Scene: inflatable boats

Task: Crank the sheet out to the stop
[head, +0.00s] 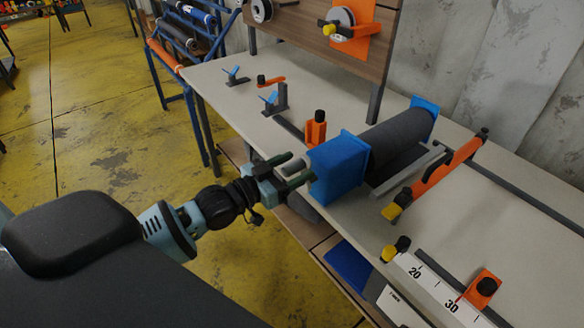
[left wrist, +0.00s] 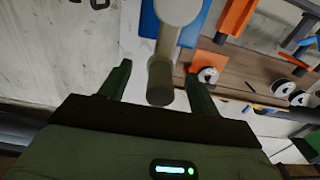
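A dark grey roll (head: 398,140) lies between two blue end blocks on the bench; the near blue block (head: 338,168) faces my left gripper (head: 292,171). In the left wrist view, the crank's pale arm (left wrist: 172,38) ends in a dark handle (left wrist: 160,84), which lies between the fingers of my left gripper (left wrist: 158,84). The fingers are apart, with a gap on each side of the handle. An orange block with a black knob (head: 484,289), perhaps the stop, sits by a white scale (head: 432,287) marked 20 and 30. My right gripper is not in view.
An orange bar (head: 441,171) with a yellow end stands beyond the roll's front. An orange clamp (head: 316,130) and small blue-handled clamps stand on the pale bench (head: 220,78). A wooden board (head: 350,50) rises behind. The yellow floor at left is mostly open.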

